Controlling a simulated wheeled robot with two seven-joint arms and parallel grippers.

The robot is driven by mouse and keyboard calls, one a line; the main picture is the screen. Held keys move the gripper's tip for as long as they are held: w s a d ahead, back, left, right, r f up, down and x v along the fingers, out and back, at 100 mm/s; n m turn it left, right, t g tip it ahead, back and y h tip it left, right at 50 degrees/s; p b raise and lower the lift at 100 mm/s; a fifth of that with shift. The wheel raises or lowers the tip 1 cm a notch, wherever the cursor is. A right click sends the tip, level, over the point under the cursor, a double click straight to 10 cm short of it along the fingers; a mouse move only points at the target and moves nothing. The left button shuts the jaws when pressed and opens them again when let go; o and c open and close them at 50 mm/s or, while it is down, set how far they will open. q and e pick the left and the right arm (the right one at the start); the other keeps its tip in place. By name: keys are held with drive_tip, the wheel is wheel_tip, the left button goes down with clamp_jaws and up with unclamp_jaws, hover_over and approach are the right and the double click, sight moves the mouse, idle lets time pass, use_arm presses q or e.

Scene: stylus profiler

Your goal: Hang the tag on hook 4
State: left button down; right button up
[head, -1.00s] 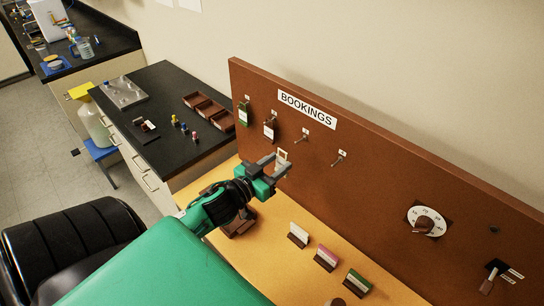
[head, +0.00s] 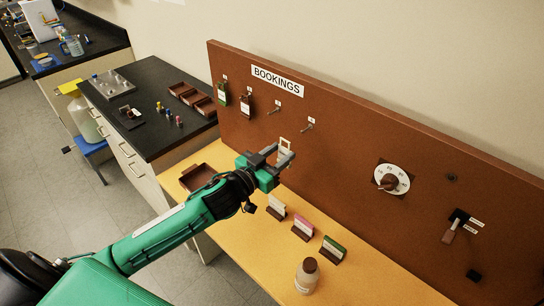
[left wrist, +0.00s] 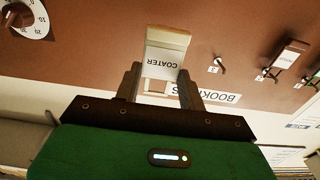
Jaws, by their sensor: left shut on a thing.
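My left gripper (head: 278,157) is shut on a cream-and-white tag (head: 285,148), held upright in front of the brown board. In the left wrist view the tag (left wrist: 163,58) appears upside down between the fingers and reads COATER. Hook 4 (head: 308,126) is bare, above and slightly right of the tag in the head view. The tag and hook are apart in the picture; their depth gap is hard to tell. Hook 3 (head: 275,109) is also bare. A green tag (head: 222,96) hangs on the first hook and a dark tag (head: 246,105) on the second. My right gripper is not in view.
The board (head: 340,170) carries a BOOKINGS sign (head: 277,81), a dial (head: 391,180) and a lever switch (head: 455,228).

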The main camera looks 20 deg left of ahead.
sight(284, 151)
use_arm(q)
drive_tip(key=shift+a, duration=0.1)
drive_tip(key=shift+p, duration=0.3)
drive_tip(key=shift+w+d, duration=0.2)
drive_tip(key=shift+w, duration=0.15)
drive_tip(key=x, duration=0.3)
drive_tip(key=shift+w, duration=0.2)
drive_tip(key=shift+w+d, duration=0.25)
drive_tip(key=shift+w, duration=0.15)
drive_tip(key=shift+f, duration=0.1)
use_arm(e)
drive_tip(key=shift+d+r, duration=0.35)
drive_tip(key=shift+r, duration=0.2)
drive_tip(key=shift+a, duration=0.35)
use_arm(q)
drive_tip(key=shift+p, duration=0.45)
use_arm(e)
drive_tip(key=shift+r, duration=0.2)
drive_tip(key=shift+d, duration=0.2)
